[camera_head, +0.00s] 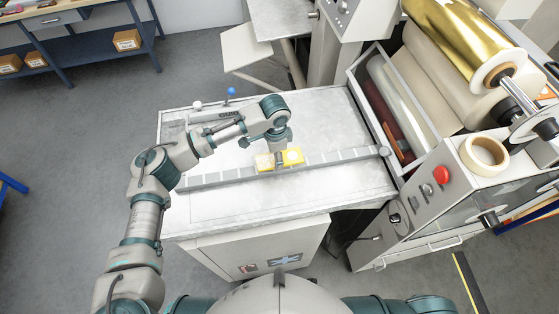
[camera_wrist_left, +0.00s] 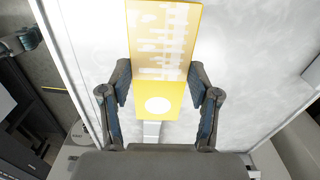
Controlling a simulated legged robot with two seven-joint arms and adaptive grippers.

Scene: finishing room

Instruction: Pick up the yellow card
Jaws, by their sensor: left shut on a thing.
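The yellow card (camera_head: 293,156) is at the grey ruled bar that crosses the metal worktable. In the left wrist view the card (camera_wrist_left: 158,88) shows pale printed marks on its far part and a white disc on its near part. My left gripper (camera_head: 280,153) comes down over the card from above. In the left wrist view its fingers (camera_wrist_left: 160,72) stand at the card's two side edges and are shut on it. I cannot tell whether the card touches the bar or is just above it. My right gripper is not in view.
The worktable (camera_head: 240,208) is mostly bare. The grey bar (camera_head: 335,158) runs across it. A small blue-knobbed lever (camera_head: 231,91) stands at the back left. A machine with a gold foil roll (camera_head: 465,40), a tape roll (camera_head: 484,155) and a red button (camera_head: 441,174) closes off the right.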

